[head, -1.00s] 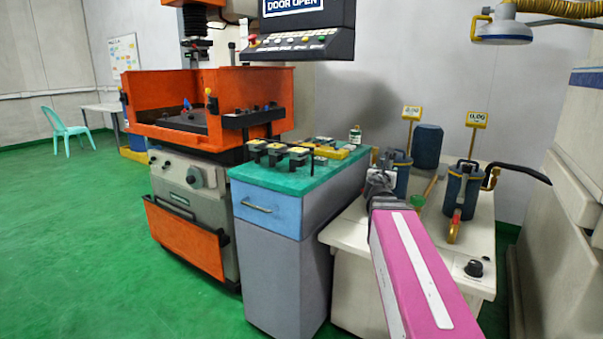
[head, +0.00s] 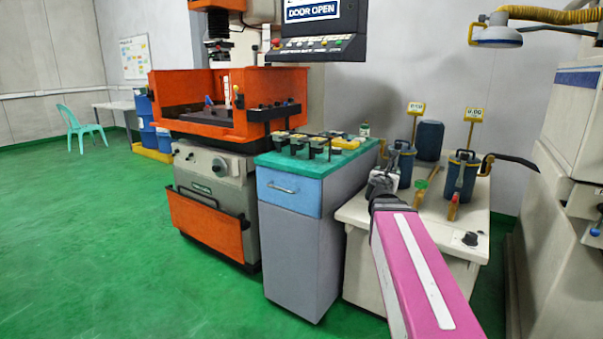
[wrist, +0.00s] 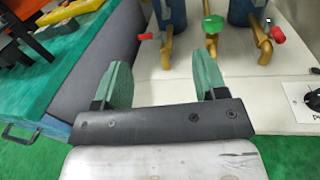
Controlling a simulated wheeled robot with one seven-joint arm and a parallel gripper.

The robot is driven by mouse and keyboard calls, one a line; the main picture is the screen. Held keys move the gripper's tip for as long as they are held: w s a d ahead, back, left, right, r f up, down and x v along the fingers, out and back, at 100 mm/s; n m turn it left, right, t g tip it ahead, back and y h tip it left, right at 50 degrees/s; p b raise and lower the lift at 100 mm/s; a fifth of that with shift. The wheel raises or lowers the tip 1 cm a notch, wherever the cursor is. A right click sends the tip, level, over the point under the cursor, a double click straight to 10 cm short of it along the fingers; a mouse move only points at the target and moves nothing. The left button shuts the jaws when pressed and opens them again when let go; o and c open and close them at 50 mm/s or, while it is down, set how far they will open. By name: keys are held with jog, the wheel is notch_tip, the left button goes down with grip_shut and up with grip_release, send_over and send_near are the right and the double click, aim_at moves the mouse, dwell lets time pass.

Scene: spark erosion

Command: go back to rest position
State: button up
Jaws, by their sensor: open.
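My gripper shows in the wrist view (wrist: 163,85), its two green fingers apart with nothing between them. It is above the front edge of the white table (wrist: 280,98), with brass pipes and taps beyond the fingertips. In the head view my gripper (head: 381,184) is at the end of my pink arm, in front of the white table. The arm partly hides the table and my fingertips are too small there to make out.
The teal-topped cabinet (head: 292,200) stands left of my arm with several black and yellow holders on it. The orange machine (head: 212,215) is further left. Green floor (head: 110,230) is clear at left.

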jog(key=s+a+f+m+g+y, duration=0.1)
jog(key=s+f+m+g, duration=0.35)
jog(key=f+m, duration=0.6)
jog(key=s+a+f+m+g+y, duration=0.1)
jog(key=s+f+m+g, duration=0.35)
jog(key=f+m, duration=0.6)
jog(key=s+a+f+m+g+y, duration=0.2)
jog(key=s+a+f+m+g, duration=0.1)
jog(key=f, duration=0.5)
jog(key=s+a+f+m+g+y, duration=0.3)
jog(key=s+a+f+m+g, duration=0.1)
jog(key=s+a+f+m, duration=0.2)
jog(key=shift+s+a+f+y, duration=0.3)
jog(key=shift+s+f, duration=0.55)
jog(key=shift+s, duration=0.25)
